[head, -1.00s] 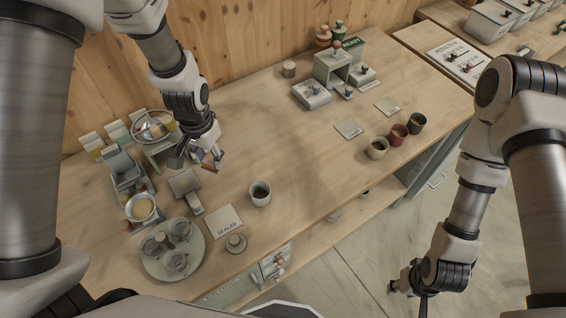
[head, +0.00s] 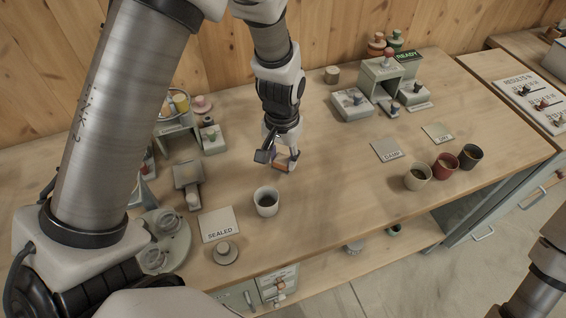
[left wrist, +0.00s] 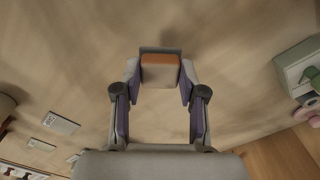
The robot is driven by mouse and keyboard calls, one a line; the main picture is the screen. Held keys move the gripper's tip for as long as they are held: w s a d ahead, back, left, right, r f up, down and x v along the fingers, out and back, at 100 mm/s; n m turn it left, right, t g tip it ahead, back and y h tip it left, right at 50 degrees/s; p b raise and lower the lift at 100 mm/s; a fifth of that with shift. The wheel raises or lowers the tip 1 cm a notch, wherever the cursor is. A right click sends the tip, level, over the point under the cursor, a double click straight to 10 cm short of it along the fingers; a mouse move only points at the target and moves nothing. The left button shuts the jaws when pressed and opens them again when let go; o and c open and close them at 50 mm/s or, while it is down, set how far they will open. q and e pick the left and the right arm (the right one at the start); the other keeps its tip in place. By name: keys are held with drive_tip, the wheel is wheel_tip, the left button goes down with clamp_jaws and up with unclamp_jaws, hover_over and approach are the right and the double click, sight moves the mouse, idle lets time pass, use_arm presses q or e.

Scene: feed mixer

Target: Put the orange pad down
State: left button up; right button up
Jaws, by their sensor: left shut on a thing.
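The orange pad (left wrist: 159,59) shows in the left wrist view as an orange strip on a pale block, between the fingertips of my left gripper (left wrist: 160,75). In the head view, my left gripper (head: 284,163) points down over the bench, behind the white cup, with a bit of orange (head: 281,166) at its tips. The gripper is shut on the pad. I cannot tell whether the pad touches the bench. My right gripper is out of view; only part of my right arm shows at the lower right.
A white cup (head: 266,201) with dark contents stands just in front. The SEALED card (head: 220,224) lies to its left. Beige (head: 417,177), red (head: 444,166) and dark (head: 470,157) cups stand at the right. The bench (head: 325,190) is clear right of my left gripper.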

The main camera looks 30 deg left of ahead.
sight(280, 160)
use_arm(q)
drive_tip(key=shift+s+a+f, duration=0.1)
drive_tip(key=shift+a+f, duration=0.05)
drive_tip(key=shift+f, duration=1.05)
drive_tip(key=o, duration=1)
drive_tip(key=shift+f, duration=0.15)
wheel_tip(280, 160, up, 12)
drive_tip(key=shift+r+b, duration=0.2)
drive_tip(key=shift+b, duration=0.15)
